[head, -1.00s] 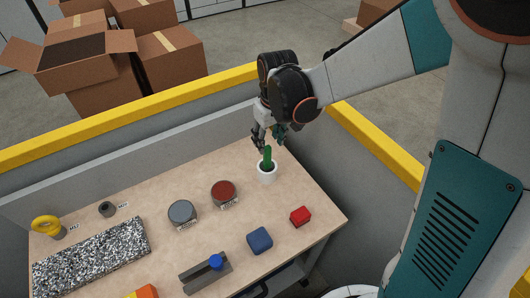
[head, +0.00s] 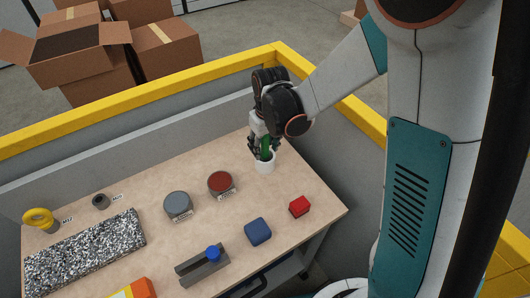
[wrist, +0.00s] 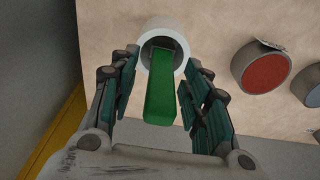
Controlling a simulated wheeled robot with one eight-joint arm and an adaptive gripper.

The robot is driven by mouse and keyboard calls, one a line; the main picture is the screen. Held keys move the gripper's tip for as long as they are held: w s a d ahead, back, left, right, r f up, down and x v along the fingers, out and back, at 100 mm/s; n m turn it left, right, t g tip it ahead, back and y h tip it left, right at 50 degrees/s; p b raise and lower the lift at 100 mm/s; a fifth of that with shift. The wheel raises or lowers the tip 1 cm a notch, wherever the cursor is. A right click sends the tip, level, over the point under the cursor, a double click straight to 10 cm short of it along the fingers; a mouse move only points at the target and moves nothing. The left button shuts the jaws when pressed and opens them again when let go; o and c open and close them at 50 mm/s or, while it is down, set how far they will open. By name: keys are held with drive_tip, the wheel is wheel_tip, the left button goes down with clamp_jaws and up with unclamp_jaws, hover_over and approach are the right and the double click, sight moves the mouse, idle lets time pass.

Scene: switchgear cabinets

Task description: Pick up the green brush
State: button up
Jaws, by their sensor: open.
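The green brush (head: 266,147) stands in a white cup (head: 265,166) at the back right of the table. In the wrist view the green brush (wrist: 160,100) rises from the mouth of the white cup (wrist: 151,39) toward the camera. My gripper (head: 261,150) is lowered over the cup. In the wrist view my gripper (wrist: 162,78) is open, with one finger on each side of the brush and a visible gap on both sides. The brush's lower end is hidden in the cup.
A red-topped round container (head: 221,183) and a grey-topped one (head: 178,204) stand left of the cup. A blue block (head: 257,231) and a red block (head: 299,207) lie in front. A grey wall with a yellow rail (head: 130,108) runs behind the table.

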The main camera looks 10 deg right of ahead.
clamp_jaws()
drive_tip(key=shift+r, duration=0.1)
wheel_tip(320, 180, up, 20)
drive_tip(key=p, duration=0.5)
